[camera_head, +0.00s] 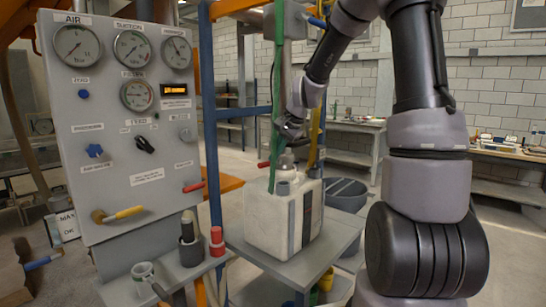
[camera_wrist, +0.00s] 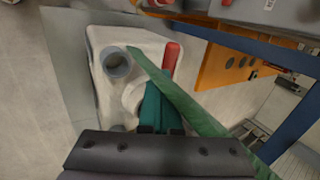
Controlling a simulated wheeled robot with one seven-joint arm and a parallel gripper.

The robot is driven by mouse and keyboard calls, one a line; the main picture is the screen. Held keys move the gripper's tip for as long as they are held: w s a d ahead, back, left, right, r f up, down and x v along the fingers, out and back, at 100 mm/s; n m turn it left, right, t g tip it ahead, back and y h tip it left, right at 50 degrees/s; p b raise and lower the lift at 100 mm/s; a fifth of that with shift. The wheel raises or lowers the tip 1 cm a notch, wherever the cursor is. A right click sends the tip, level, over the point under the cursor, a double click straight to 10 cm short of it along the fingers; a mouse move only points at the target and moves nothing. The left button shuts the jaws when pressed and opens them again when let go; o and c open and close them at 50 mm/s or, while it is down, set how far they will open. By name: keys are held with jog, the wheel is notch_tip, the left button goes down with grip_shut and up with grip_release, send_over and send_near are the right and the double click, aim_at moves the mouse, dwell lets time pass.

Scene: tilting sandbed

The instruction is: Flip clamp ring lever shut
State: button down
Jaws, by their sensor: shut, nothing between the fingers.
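A white canister (camera_head: 280,222) stands upright on the grey tray table, and its top also shows in the wrist view (camera_wrist: 103,40). A red lever (camera_head: 263,164) sticks out to the left beside the canister's neck; in the wrist view the red lever (camera_wrist: 171,58) lies just beyond my fingers. My gripper (camera_head: 290,138) is above the canister's neck, pointing down, its fingers (camera_wrist: 160,108) shut and empty. The ring itself is mostly hidden behind my gripper. I cannot tell whether the fingers touch the lever.
A green strap (camera_head: 278,70) runs down beside my gripper and crosses the wrist view. A blue frame post (camera_head: 209,110) and the gauge panel (camera_head: 110,215) stand left. A dark bucket (camera_head: 346,192) is behind the canister. A grey spout (camera_wrist: 116,65) rises from the canister top.

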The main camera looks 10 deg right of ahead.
jog(key=shift+w+a+f, duration=0.25)
jog(key=shift+w+a, duration=0.05)
jog(key=shift+w, duration=0.05)
jog(key=shift+a+f+t+h, duration=0.3)
jog(key=shift+a+f+h, duration=0.1)
jog(key=shift+f, duration=0.5)
jog(key=shift+a, duration=0.1)
jog(key=shift+r, duration=0.85)
